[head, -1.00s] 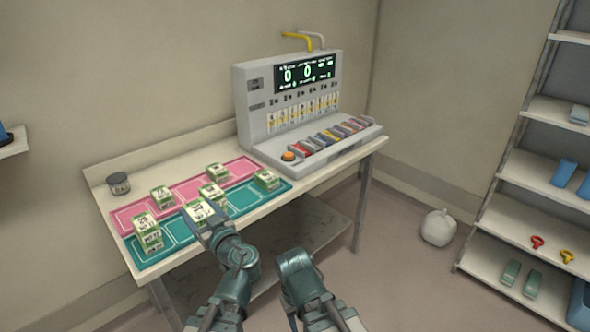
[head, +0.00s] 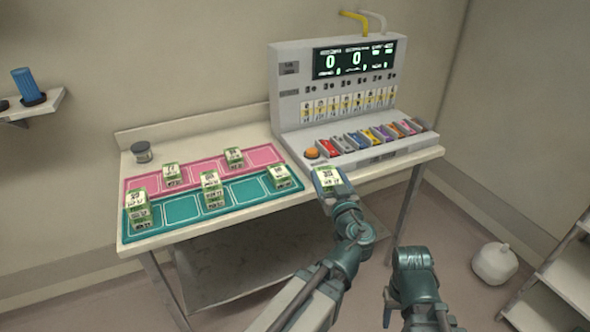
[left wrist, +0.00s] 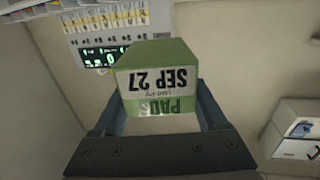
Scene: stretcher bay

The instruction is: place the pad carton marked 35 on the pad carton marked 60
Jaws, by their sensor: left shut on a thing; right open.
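My left gripper (head: 328,192) is shut on a green and white pad carton (head: 326,178), held up in front of the console, clear of the table. In the left wrist view the carton (left wrist: 158,80) sits between the two fingers, with "PADS" and "SEP 27" on the face towards the camera. Its number is too small to read. On the teal mat, similar cartons stand at the left (head: 138,204), middle (head: 211,191) and right (head: 280,177); I cannot tell which is marked 60. My right gripper (head: 389,304) is open, low at the front and mostly hidden by its arm.
Two more cartons stand on the pink mat (head: 203,167). A grey jar (head: 142,152) is at the table's back left. The console (head: 290,95) with coloured packets fills the right end. Several outlined spaces on the teal mat (head: 181,208) are bare. A white bag (head: 494,263) lies on the floor.

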